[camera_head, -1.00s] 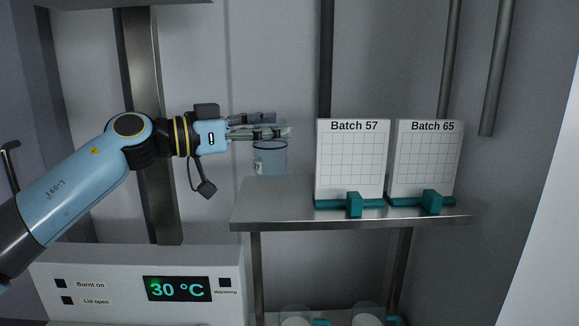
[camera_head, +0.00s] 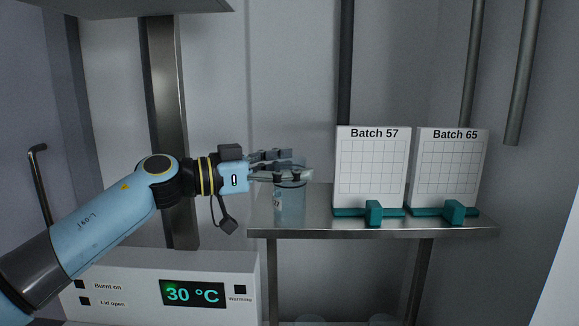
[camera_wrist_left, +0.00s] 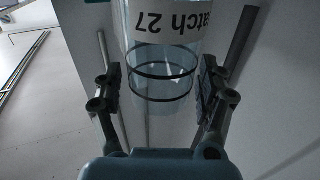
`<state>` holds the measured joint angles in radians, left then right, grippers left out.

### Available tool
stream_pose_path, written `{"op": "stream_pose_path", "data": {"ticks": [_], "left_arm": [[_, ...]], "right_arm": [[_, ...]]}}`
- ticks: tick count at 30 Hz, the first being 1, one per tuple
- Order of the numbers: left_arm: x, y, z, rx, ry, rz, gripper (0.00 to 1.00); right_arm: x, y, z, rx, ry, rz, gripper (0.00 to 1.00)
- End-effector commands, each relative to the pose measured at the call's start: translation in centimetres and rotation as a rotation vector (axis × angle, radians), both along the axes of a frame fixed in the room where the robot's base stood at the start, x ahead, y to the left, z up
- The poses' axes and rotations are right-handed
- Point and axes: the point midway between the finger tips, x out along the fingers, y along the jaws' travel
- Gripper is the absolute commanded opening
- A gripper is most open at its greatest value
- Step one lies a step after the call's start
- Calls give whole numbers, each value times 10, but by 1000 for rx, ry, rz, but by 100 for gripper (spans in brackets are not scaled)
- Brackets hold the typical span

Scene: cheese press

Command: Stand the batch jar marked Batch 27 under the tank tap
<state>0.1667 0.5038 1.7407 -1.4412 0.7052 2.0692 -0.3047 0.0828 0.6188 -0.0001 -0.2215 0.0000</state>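The clear batch jar (camera_head: 290,206) is upright at the left end of the steel shelf (camera_head: 375,233). In the left wrist view its white label (camera_wrist_left: 166,18) reads "atch 27" upside down, the first letter cut off. My left gripper (camera_head: 282,168) comes in from the left with its fingers on either side of the jar's upper part, near the rim. In the left wrist view the finger pads flank the jar closely. Whether its base touches the shelf I cannot tell. The tank tap is not recognisable in view. My right gripper is not in view.
White cards, Batch 57 (camera_head: 370,168) and Batch 65 (camera_head: 446,170), stand in teal holders (camera_head: 374,213) right of the jar. Bare shelf lies between. A white panel (camera_head: 215,270) showing 30 °C is below left. Vertical pipes (camera_head: 345,70) run behind.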

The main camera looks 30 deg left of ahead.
Motion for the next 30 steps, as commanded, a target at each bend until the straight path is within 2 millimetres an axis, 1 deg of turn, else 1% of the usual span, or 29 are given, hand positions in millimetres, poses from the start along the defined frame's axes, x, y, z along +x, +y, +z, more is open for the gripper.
{"op": "stream_pose_path", "data": {"ticks": [8, 10, 21, 28, 30], "left_arm": [[0, 0, 3, 0, -1, 0, 75], [-5, 5, 1, 2, 1, 1, 75], [-55, 48, -2, 7, 5, -2, 75], [-74, 65, 0, 7, 7, 0, 75], [-78, 69, 3, 4, 4, -4, 75]], "right_arm": [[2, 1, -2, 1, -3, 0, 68], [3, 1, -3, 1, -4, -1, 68], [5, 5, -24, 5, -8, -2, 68], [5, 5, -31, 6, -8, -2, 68], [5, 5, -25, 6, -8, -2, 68]]}}
